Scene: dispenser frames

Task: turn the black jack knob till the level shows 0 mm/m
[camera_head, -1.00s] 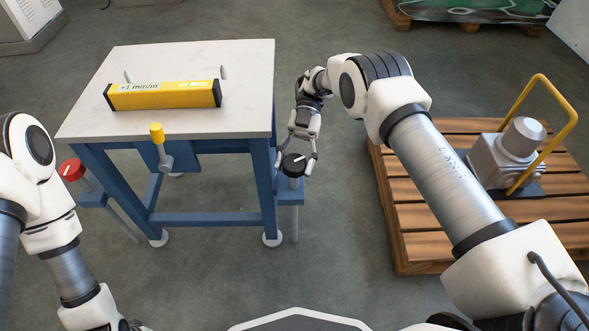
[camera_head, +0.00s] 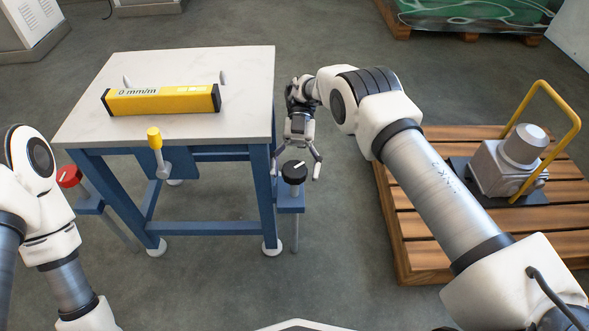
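The black jack knob (camera_head: 294,172) with a white mark sits on a jack at the right side of the blue-legged table. My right gripper (camera_head: 297,172) is open just above the knob, with one finger on each side and a visible gap on the right. The yellow level (camera_head: 162,101) lies on the white table top (camera_head: 185,66) and its display reads 0 mm/m. My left arm is at the left edge, and its gripper is out of the frame.
A red knob (camera_head: 69,176) is at the table's left side, and a yellow-tipped lever (camera_head: 155,138) is at its front. A wooden pallet (camera_head: 405,240) with a grey machine (camera_head: 505,163) and yellow handle (camera_head: 567,133) stands at right. Grey floor between is free.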

